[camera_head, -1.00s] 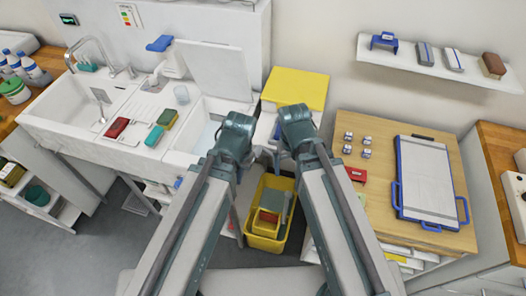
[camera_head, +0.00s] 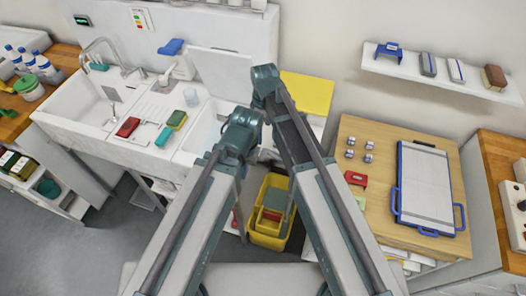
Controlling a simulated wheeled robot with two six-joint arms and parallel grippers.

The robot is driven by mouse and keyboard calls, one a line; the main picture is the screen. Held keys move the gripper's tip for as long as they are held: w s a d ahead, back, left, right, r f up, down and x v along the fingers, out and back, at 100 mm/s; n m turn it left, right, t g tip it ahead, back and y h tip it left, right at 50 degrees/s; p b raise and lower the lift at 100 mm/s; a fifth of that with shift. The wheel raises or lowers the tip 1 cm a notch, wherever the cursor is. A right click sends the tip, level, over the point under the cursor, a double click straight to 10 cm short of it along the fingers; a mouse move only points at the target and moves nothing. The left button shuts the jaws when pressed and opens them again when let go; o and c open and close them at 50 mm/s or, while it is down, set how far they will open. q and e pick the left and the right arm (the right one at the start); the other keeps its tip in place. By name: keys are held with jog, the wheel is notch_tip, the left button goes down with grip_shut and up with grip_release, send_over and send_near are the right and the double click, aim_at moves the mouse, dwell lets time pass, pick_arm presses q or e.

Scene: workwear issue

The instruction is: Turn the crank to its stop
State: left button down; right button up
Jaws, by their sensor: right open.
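I cannot make out a crank for certain; my arms cover the middle of the view. My right arm reaches up the centre, its raised joint in front of the yellow-topped unit (camera_head: 308,92). My right gripper (camera_head: 268,153) is open, small and mostly hidden between the arms. My left arm's joint is lower and to the left, in front of the sink's right basin. My left gripper is hidden behind it. A yellow bucket (camera_head: 256,238) with a green and a red item inside stands on the floor below, partly covered by my right arm.
A white double sink (camera_head: 85,140) with sponges is at left. A wooden table (camera_head: 385,140) at right holds a blue-framed board (camera_head: 425,185), several small metal pieces and a red item (camera_head: 356,179). A wall shelf (camera_head: 440,82) is above. Grey floor shows at lower left.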

aim_at(263, 153)
jog(key=shift+a, duration=0.1)
jog(key=shift+f, duration=0.1)
notch_tip(263, 153, down, 14)
jog(key=b, duration=1.4)
jog(key=shift+r, duration=0.2)
jog(key=shift+s, duration=0.15)
grip_shut()
